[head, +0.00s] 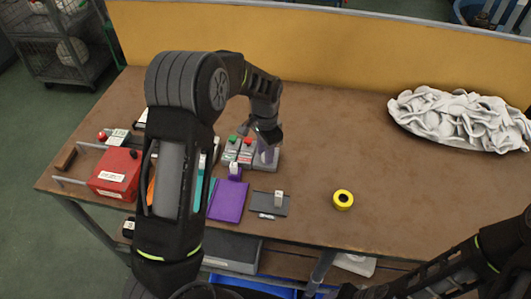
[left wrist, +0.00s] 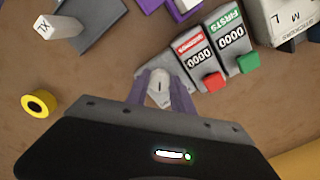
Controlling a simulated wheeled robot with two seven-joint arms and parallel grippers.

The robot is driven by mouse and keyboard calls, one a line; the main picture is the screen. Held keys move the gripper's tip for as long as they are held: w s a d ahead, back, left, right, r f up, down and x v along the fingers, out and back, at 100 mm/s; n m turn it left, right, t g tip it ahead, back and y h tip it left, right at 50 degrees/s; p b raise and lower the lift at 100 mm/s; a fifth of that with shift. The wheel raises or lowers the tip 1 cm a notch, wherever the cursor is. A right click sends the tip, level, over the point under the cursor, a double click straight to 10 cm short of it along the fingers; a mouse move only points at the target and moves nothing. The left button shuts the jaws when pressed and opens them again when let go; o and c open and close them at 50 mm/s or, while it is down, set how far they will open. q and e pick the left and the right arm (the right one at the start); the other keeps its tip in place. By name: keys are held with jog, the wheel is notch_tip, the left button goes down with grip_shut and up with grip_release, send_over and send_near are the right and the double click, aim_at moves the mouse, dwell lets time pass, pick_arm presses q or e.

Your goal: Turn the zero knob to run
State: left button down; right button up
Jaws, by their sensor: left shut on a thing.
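The zero knob (left wrist: 159,90) is a pale grey knob with a dark pointer mark on its top. It sits on a grey base (left wrist: 166,63) beside the counters. My left gripper (left wrist: 163,92) is shut on the knob, with one purple finger on each side. In the head view my left gripper (head: 268,152) reaches down over the grey base (head: 268,165). No run label can be read. My right arm comes in at the lower right, but its gripper is out of view.
A counter with a red button (left wrist: 214,81) and one with a green button (left wrist: 248,63) stand close beside the knob. A yellow tape roll (head: 343,200), purple board (head: 228,201), red box (head: 115,172) and heap of pale socks (head: 465,118) lie about. The table's middle is clear.

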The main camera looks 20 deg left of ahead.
pick_arm(q)
jog(key=n+b, duration=0.1)
jog(key=n, duration=0.2)
jog(key=n+b, duration=0.1)
jog(key=n, duration=0.3)
jog(key=shift+d+n, duration=0.1)
jog(key=shift+n, duration=0.3)
jog(key=n, duration=0.3)
jog(key=shift+n+b, duration=0.3)
jog(key=n, duration=0.4)
jog(key=shift+n, duration=0.4)
jog(key=c, duration=1.1)
grip_release()
